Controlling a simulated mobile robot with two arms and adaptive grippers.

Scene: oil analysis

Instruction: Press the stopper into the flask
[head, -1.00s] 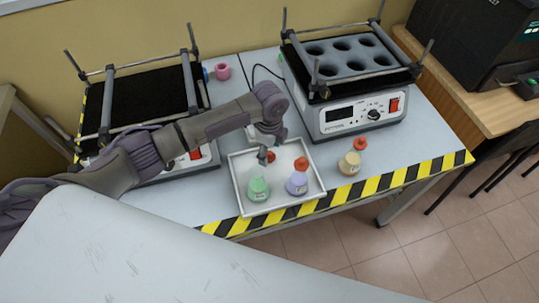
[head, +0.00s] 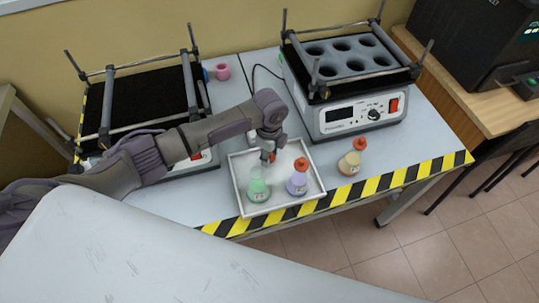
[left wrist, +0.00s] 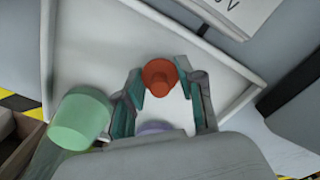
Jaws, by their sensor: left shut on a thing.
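My left gripper (head: 268,157) is shut on a small red stopper (left wrist: 160,76), low over the white tray (head: 238,185). In the left wrist view the stopper sits between the two fingertips of the left gripper (left wrist: 163,95). A green flask (head: 258,189) stands in the tray with no stopper seen on it; it also shows at the left of the left wrist view (left wrist: 80,118). A purple flask (head: 297,186) with a red stopper stands to its right in the tray. My right gripper is not in view.
A yellow flask (head: 349,163) with a red stopper stands right of the tray. Two shaker machines stand behind, one at left (head: 150,100) and one at right (head: 345,117). A pink cup (head: 222,72) is at the back. Striped tape marks the table's front edge.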

